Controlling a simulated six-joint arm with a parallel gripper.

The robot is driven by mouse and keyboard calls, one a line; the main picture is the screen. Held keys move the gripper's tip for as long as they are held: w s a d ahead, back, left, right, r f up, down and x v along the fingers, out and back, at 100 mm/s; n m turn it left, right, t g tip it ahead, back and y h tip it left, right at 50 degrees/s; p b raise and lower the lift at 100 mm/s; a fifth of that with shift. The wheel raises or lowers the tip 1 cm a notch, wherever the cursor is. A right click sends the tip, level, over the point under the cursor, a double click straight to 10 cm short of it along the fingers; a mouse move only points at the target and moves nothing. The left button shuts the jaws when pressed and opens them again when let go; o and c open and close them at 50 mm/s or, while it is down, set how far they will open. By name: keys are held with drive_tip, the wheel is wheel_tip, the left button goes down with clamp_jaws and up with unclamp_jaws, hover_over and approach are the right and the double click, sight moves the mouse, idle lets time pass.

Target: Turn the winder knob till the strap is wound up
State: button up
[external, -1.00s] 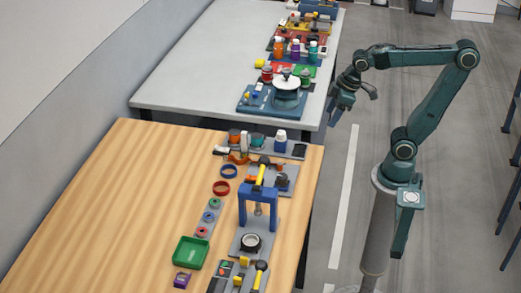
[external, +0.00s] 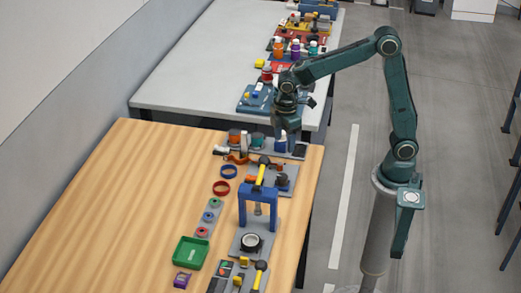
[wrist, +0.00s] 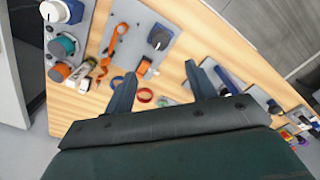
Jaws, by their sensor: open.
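A grey plate (wrist: 120,25) in the wrist view carries a black round knob (wrist: 158,38) with a pale mark, which looks like the winder knob. An orange strap-like piece (wrist: 112,40) lies left of the knob, and a short orange piece (wrist: 145,68) sits below it. In the external view the knob (external: 281,180) is small, near the wooden table's right side. My gripper (wrist: 160,88) is open and empty, its fingers apart below the knob in the picture. In the external view my gripper (external: 285,128) is above the far end of the wooden table, apart from the knob.
A blue arch frame (external: 258,196) and a yellow-handled tool (external: 261,170) stand close to the knob. A row of capped things (wrist: 62,45) lies at the wrist view's left. A green tray (external: 190,253) sits nearer. The wooden table's left part is clear.

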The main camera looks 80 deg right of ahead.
sight(282, 176)
drive_tip(key=shift+w+a+f, duration=0.1)
drive_tip(key=shift+w+f, duration=0.05)
drive_tip(key=shift+f, duration=0.05)
wheel_tip(282, 176, down, 14)
drive_tip(key=shift+r, duration=0.1)
idle(0.8)
drive_tip(key=c, duration=1)
